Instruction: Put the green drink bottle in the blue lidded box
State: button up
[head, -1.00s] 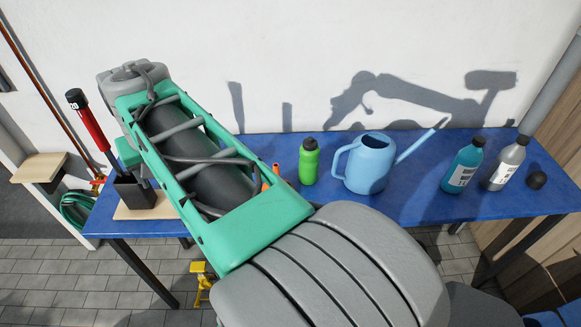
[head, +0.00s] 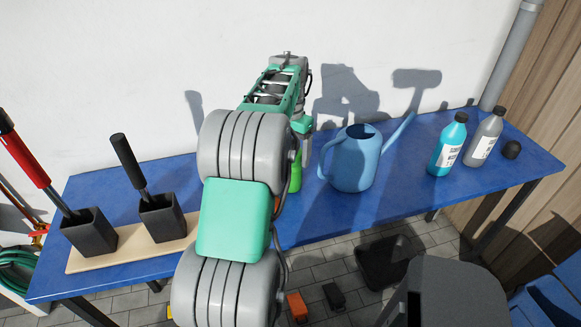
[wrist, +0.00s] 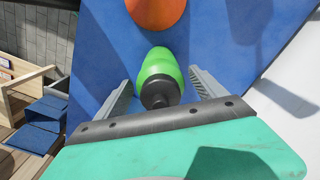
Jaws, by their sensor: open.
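The green drink bottle (wrist: 160,68) with its dark cap stands on the blue workbench (wrist: 108,45). In the wrist view it lies between the two fingers of my gripper (wrist: 160,80), which is open, with a gap on each side. In the head view only a strip of the bottle (head: 296,178) shows; my arm hides the rest. A blue object cut off at the lower right of the head view (head: 550,302) may be the blue lidded box.
A blue watering can (head: 352,165) stands just right of the bottle. An orange object (wrist: 155,12) is near it. Black holders with tools (head: 162,216) are at left.

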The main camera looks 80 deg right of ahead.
jog(key=shift+f, duration=0.6)
jog(key=shift+c, duration=0.2)
grip_shut()
dwell(0.4)
